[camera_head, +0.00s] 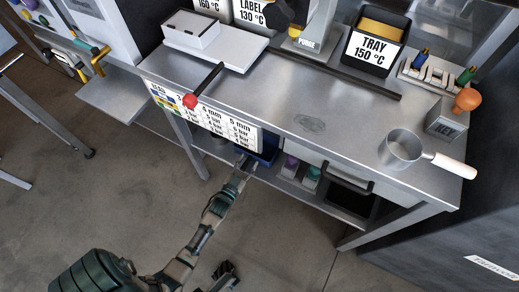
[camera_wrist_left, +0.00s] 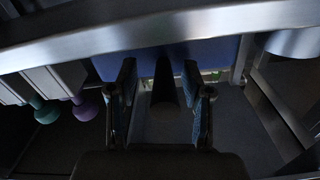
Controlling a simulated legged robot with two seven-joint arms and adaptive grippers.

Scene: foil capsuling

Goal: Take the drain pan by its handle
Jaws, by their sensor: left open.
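A blue pan or bin (camera_head: 264,147), which I take for the drain pan, sits under the front edge of the metal bench, mostly hidden by the bench. My left gripper (camera_head: 242,166) reaches in under the bench edge beside it. In the left wrist view the blue front (camera_wrist_left: 205,52) spans beyond the two fingers. The left gripper (camera_wrist_left: 160,98) is open there, with a dark upright bar (camera_wrist_left: 163,85), perhaps the handle, showing between the fingers. I cannot tell whether they touch it. A dark part at the bottom of the head view may be my right gripper (camera_head: 225,276).
The bench edge (camera_wrist_left: 150,32) passes close above the left gripper. On the bench are a saucepan (camera_head: 400,151) with a pale handle and a black tray bin (camera_head: 376,44).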

